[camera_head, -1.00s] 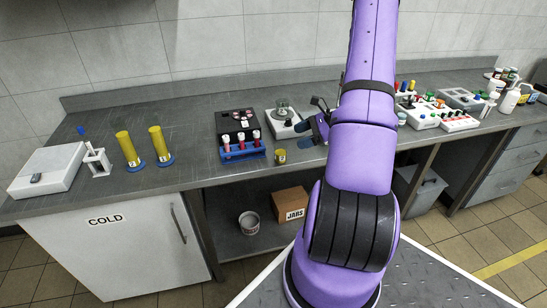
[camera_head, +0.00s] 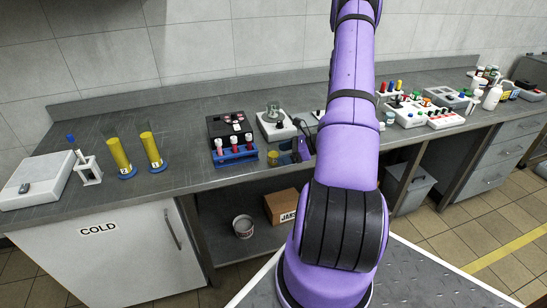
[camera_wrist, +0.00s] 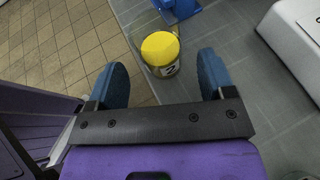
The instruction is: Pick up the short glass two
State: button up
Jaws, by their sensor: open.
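The short glass two (camera_wrist: 166,70), filled with yellow and marked with a 2, stands upright near the front edge of the bench. In the head view it shows small (camera_head: 273,158), partly covered by my gripper (camera_head: 298,152). In the wrist view my gripper (camera_wrist: 163,66) is open, its two blue fingers spread wide. The glass lies in line with the gap between them, a little beyond the fingertips, with nothing held. I cannot tell the exact depth between fingers and glass.
A blue rack (camera_head: 236,157) with several tubes stands just left of the glass. A white stirrer (camera_head: 272,125) is behind it. Two tall yellow cylinders, (camera_head: 119,157) and (camera_head: 151,151), stand further left. The bench's front edge runs close by the glass.

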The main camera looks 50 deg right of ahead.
aim_at(273, 147)
jog(key=x, duration=0.4)
jog(key=shift+w+f, duration=0.15)
jog(key=c, duration=1.1)
jog(key=shift+r, duration=0.8)
notch_tip(273, 147, up, 2)
jog(key=shift+r, duration=0.15)
jog(key=s+a, duration=0.1)
jog(key=s, duration=0.4)
jog(key=s+a, duration=0.1)
jog(key=s, duration=0.4)
jog(key=s+a+r, duration=0.1)
jog(key=s, duration=0.4)
jog(key=shift+s+a+r, duration=0.1)
jog(key=shift+s+a, duration=0.25)
jog(key=shift+a, duration=0.05)
